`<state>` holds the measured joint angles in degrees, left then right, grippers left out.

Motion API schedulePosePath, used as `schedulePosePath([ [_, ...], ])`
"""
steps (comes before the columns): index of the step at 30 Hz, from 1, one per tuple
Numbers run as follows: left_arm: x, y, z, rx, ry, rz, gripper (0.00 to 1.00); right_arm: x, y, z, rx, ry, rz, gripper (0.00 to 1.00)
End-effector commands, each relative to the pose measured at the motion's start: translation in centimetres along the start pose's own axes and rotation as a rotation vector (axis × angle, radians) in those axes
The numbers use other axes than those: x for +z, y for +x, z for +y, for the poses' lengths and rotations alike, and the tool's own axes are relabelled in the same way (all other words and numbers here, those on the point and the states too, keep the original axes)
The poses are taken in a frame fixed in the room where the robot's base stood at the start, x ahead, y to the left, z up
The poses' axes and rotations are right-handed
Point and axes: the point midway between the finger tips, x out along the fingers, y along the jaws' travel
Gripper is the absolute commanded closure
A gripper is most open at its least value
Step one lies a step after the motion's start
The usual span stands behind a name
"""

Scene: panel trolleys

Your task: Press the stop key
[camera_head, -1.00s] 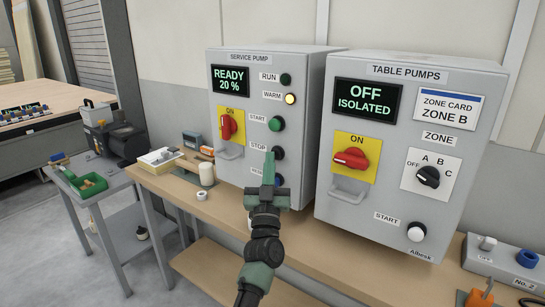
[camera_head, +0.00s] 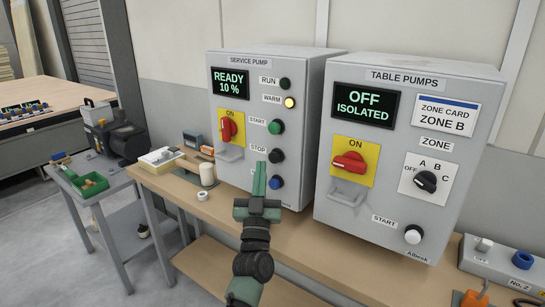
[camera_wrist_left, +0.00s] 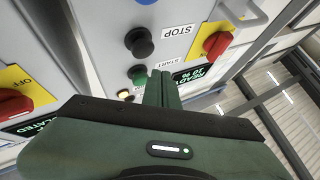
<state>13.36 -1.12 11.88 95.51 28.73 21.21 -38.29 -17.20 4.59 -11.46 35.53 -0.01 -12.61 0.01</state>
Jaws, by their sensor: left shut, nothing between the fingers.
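The service pump panel (camera_head: 243,103) is a grey box on the bench, with a display reading READY 10 %. Its stop key (camera_head: 277,156) is a black round button beside the STOP label, below the green start key (camera_head: 275,127) and above a blue key (camera_head: 276,183). The black stop key also shows in the left wrist view (camera_wrist_left: 140,42), clear of the fingers. My left gripper (camera_head: 260,164) is shut and empty, its fingertips in front of the panel just left of and below the stop key in the head view. I cannot tell any contact. My right gripper is not in view.
The table pumps panel (camera_head: 389,153) stands close on the right, its display reading OFF ISOLATED. A red rotary switch (camera_head: 227,126) sits left of the keys. A white cup (camera_head: 207,174) and a tape roll (camera_head: 202,196) stand on the bench (camera_head: 165,186).

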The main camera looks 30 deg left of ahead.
Motion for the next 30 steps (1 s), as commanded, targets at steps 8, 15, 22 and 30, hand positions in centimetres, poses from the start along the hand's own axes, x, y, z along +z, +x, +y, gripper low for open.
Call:
schedulePosePath([
  [8, -1.5, -1.8, -1.4, 0.000, 0.001, 0.000, 1.00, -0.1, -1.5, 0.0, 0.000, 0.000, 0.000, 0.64],
  [15, -1.7, -2.2, -1.7, -0.001, 0.000, 0.001, 1.00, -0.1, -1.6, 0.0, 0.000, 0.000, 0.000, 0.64],
  [22, -1.7, -2.2, -1.7, 0.000, 0.000, 0.001, 1.00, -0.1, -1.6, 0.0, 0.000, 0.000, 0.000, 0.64],
  [30, -1.7, -2.2, -1.6, 0.000, 0.000, 0.001, 1.00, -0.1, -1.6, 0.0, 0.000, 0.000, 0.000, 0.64],
])
